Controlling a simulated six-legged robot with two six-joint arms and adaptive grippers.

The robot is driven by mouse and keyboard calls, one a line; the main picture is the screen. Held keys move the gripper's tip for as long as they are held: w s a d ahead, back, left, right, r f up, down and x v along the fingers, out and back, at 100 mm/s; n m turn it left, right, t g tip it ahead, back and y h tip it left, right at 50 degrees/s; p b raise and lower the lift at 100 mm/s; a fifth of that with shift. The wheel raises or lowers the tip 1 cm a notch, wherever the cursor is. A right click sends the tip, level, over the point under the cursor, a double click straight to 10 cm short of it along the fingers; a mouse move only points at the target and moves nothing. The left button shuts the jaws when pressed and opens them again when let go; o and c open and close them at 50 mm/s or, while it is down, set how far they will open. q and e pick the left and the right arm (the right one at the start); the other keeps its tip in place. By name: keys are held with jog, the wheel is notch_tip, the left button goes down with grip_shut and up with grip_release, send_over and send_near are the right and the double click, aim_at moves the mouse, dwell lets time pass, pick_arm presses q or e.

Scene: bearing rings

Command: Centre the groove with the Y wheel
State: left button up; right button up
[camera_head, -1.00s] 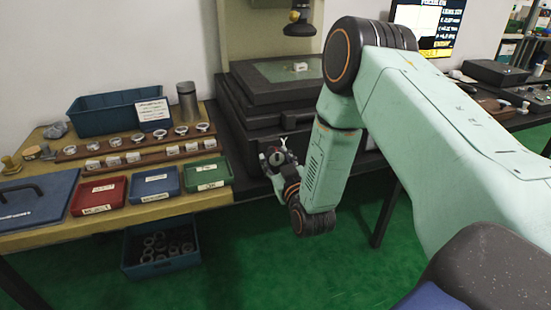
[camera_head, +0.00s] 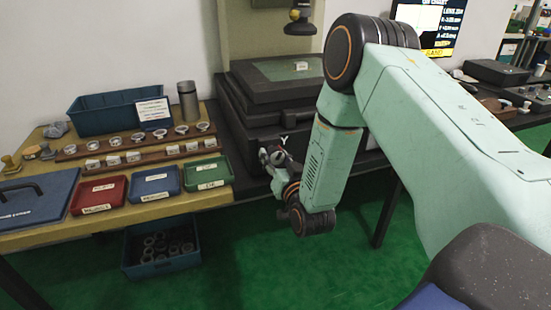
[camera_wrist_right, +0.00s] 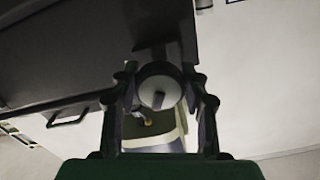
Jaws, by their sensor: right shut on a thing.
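The Y wheel (camera_wrist_right: 159,88) shows in the right wrist view as a round pale-faced knob with a short bar across it. My right gripper (camera_wrist_right: 160,100) has its fingers on either side of the knob and is shut on it. In the head view my right gripper (camera_head: 272,157) is at the front of the dark measuring machine (camera_head: 240,110), just below a white Y mark (camera_head: 284,140). A small pale piece (camera_head: 301,66) lies on the machine's glass stage (camera_head: 280,72); I cannot make out a groove. My left gripper is out of view.
A lens head (camera_head: 299,22) hangs above the stage. A monitor (camera_head: 438,25) stands behind my right arm. The left bench holds rings on a wooden rack (camera_head: 70,155), a red tray (camera_head: 98,209), a blue tray (camera_head: 155,197) and a green tray (camera_head: 207,186). A blue bin (camera_head: 133,267) sits below.

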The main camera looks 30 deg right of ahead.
jog(key=shift+r, duration=0.1)
jog(key=o, duration=1.2)
jog(key=shift+c, duration=0.2)
jog(key=v, duration=1.2)
